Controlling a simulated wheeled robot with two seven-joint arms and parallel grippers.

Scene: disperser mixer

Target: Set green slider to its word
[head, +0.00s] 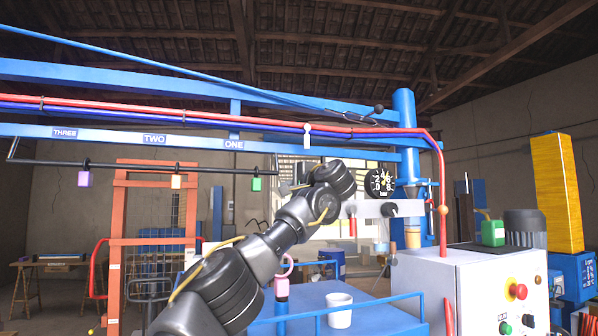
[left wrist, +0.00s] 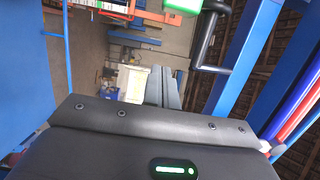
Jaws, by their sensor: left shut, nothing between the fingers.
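The green slider (head: 257,184) is a small green block hanging from the black rail (head: 140,164), near its right end. It hangs right of and below the ONE sign (head: 234,145). No word on the block is legible. My left gripper (head: 286,188) is just right of the green slider, partly hidden by its own wrist. In the left wrist view its fingers (left wrist: 163,85) are shut and empty. The green block (left wrist: 182,5) shows beyond the fingertips at the top edge, apart from them, with the rail (left wrist: 208,45) to its right.
The TWO sign (head: 154,139) and THREE sign (head: 65,133) are on the blue beam above. A white mug (head: 339,311) stands on the blue table below.

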